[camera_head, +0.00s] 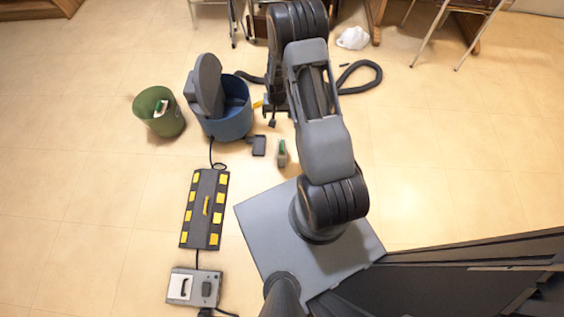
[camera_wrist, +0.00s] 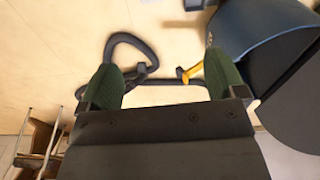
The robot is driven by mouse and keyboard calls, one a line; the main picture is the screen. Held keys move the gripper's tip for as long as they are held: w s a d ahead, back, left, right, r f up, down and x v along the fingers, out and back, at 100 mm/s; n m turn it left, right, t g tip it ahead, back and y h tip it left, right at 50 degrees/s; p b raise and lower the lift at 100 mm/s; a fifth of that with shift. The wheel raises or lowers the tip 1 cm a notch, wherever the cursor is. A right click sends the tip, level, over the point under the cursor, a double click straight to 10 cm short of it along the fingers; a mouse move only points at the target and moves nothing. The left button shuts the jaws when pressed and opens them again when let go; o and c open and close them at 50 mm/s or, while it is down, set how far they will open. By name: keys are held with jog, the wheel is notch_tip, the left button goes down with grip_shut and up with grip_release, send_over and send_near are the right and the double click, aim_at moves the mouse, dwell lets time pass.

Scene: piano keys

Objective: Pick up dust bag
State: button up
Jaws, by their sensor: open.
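A white crumpled bag (camera_head: 353,38), which looks like the dust bag, lies on the floor at the top of the head view, by the furniture legs. I cannot make it out in the wrist view. My gripper (camera_wrist: 163,78) shows in the wrist view with its two green-padded fingers wide apart and nothing between them but floor and hose in the background. In the head view my arm hides most of the gripper. The bag is apart from my arm, to its upper right.
A blue bin (camera_head: 230,122) with a raised grey lid stands left of my arm; a black hose (camera_head: 362,78) curls on the floor. A green bin (camera_head: 160,122), a black-and-yellow floor strip (camera_head: 205,208) and a grey box (camera_head: 194,287) are farther left. The floor at right is clear.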

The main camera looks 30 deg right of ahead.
aim_at(282, 144)
jog(key=shift+m, duration=0.3)
jog(key=f+b, duration=0.2)
jog(key=f, duration=0.4)
jog(key=s+f+b, duration=0.1)
jog(key=f, duration=0.6)
jog(key=d+f+b, duration=0.1)
jog(key=f+b, duration=0.1)
jog(key=f, duration=0.4)
jog(key=shift+s+f+b, duration=0.25)
jog(key=shift+s+b, duration=0.05)
jog(key=shift+s, duration=0.1)
jog(key=shift+s+f+b, duration=0.1)
jog(key=shift+f+b, duration=1.55)
jog(key=shift+f, duration=1.45)
jog(key=shift+c, duration=0.2)
jog(key=c, duration=1.3)
jog(key=shift+r, duration=0.15)
